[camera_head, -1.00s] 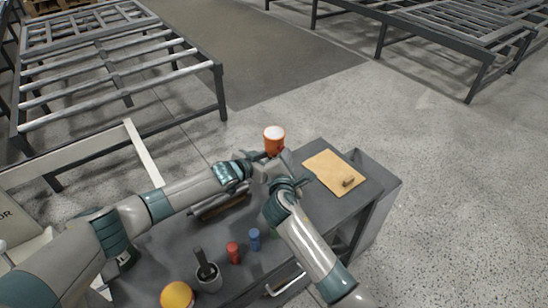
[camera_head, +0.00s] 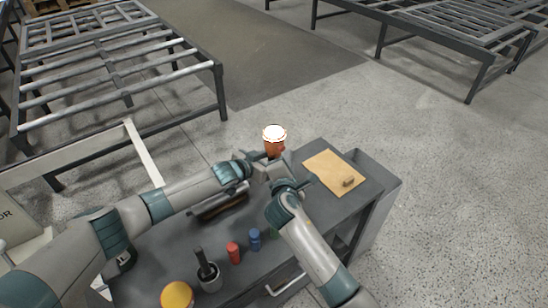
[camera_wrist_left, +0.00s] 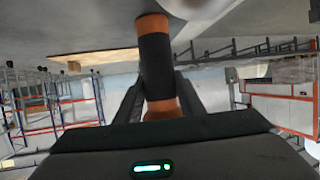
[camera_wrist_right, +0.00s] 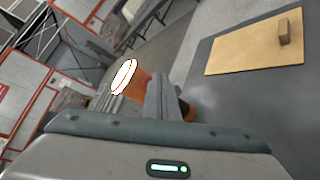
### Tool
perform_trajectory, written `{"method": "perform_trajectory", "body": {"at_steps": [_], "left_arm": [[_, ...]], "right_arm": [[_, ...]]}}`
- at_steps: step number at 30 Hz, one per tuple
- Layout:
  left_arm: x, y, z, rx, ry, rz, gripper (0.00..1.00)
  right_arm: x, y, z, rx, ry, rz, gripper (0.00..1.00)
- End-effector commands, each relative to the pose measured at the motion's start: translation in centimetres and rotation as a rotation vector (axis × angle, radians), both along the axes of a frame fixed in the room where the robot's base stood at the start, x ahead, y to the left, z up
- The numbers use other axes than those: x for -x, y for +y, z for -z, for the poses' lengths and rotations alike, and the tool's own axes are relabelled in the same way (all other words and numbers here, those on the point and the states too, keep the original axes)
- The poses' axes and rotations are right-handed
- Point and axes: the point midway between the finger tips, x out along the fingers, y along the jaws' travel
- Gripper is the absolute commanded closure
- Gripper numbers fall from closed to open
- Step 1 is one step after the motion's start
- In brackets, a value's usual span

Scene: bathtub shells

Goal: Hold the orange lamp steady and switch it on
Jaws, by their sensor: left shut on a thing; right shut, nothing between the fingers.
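The orange lamp (camera_head: 275,150) stands upright at the far edge of the dark table in the head view. Its round top is bright white and glowing. In the left wrist view, my left gripper (camera_wrist_left: 158,88) is shut around the lamp's black and orange body (camera_wrist_left: 155,62). My right gripper (camera_wrist_right: 162,92) is shut and empty, with its fingers close against the lamp. The glowing top (camera_wrist_right: 124,76) shows left of those fingers in the right wrist view. The fingers hide part of the lamp, and I cannot tell whether they touch it.
On the dark table (camera_head: 335,210) lie a tan board (camera_head: 325,168) with a small brown block (camera_head: 348,181). Red (camera_head: 233,252) and blue (camera_head: 255,239) pieces, a grey cup (camera_head: 209,279) and a yellow round thing (camera_head: 177,296) stand nearer. Metal frames stand beyond on open floor.

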Motion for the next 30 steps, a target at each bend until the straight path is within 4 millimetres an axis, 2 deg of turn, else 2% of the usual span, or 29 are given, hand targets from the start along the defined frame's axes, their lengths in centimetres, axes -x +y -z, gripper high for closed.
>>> {"method": "perform_trajectory", "body": {"at_steps": [5, 22, 30], "left_arm": [[0.0, 0.0, 0.0, 0.000, 0.000, 0.000, 0.92], [0.0, 0.0, 0.0, 0.000, 0.000, 0.000, 0.92], [0.0, 0.0, 0.0, 0.000, 0.000, 0.000, 0.92]], "right_arm": [[0.5, -0.5, 0.0, 0.000, 0.000, 0.000, 1.00], [4.2, -3.4, 0.1, 0.001, 0.001, 0.000, 1.00], [4.7, -3.8, 0.0, 0.000, 0.000, 0.000, 1.00]]}}
